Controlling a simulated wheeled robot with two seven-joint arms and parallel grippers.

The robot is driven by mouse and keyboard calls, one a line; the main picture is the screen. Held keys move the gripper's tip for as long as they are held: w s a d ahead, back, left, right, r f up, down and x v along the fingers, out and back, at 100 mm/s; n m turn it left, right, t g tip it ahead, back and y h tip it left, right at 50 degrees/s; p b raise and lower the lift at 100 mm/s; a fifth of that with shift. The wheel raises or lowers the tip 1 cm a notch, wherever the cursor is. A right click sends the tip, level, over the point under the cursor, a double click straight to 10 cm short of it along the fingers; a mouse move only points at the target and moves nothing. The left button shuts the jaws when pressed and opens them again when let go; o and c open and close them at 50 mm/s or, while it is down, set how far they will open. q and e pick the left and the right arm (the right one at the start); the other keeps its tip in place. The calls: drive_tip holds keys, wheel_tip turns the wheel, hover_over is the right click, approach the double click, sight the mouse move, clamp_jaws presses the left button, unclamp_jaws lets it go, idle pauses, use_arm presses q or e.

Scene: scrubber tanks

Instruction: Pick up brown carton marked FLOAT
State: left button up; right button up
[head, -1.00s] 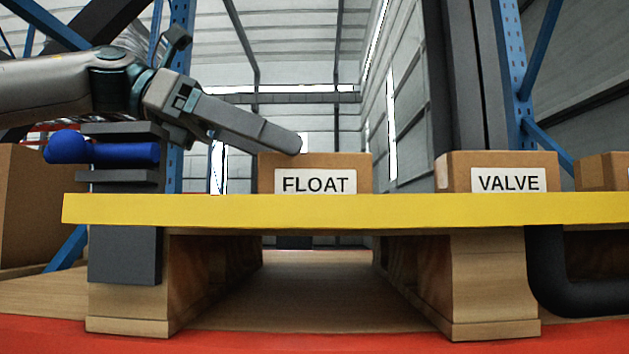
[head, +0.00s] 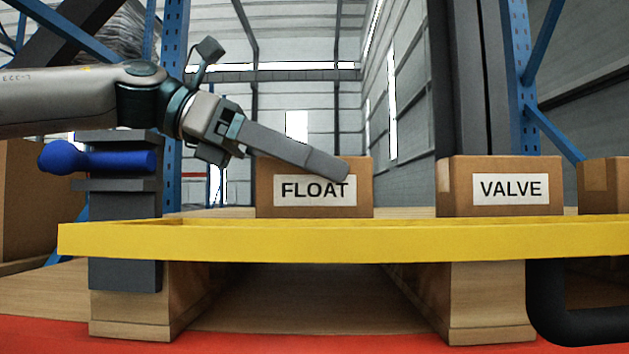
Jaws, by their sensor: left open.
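The brown carton marked FLOAT (head: 270,203) stands upright on the shelf behind the yellow edge, near the middle of the head view. Its white label faces me. My left gripper (head: 330,165) comes in from the left, and its grey finger crosses in front of the carton's upper part, covering the top of the label. The jaws are open, with nothing seen between them. The second finger is hard to make out, and I cannot tell whether the finger touches the carton. My right gripper is not in view.
A brown carton marked VALVE (head: 457,190) stands to the right, with another carton (head: 605,186) at the right edge. The yellow rail (head: 340,242) runs across the front. A blue-handled item (head: 110,157) sits on a grey stand at left. Free room lies between the FLOAT and VALVE cartons.

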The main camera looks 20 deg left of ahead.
use_arm(q)
drive_tip(key=shift+a, duration=0.1)
drive_tip(key=c, duration=1.3)
drive_tip(key=shift+c, duration=0.2)
drive_tip(key=shift+r, duration=0.2)
drive_tip(key=shift+r+b, duration=0.35)
drive_tip(key=shift+r, duration=0.2)
wheel_tip(320, 180, up, 7)
drive_tip(key=shift+r+b, duration=0.15)
drive_tip(key=shift+b, duration=0.8)
drive_tip(key=shift+r, duration=0.65)
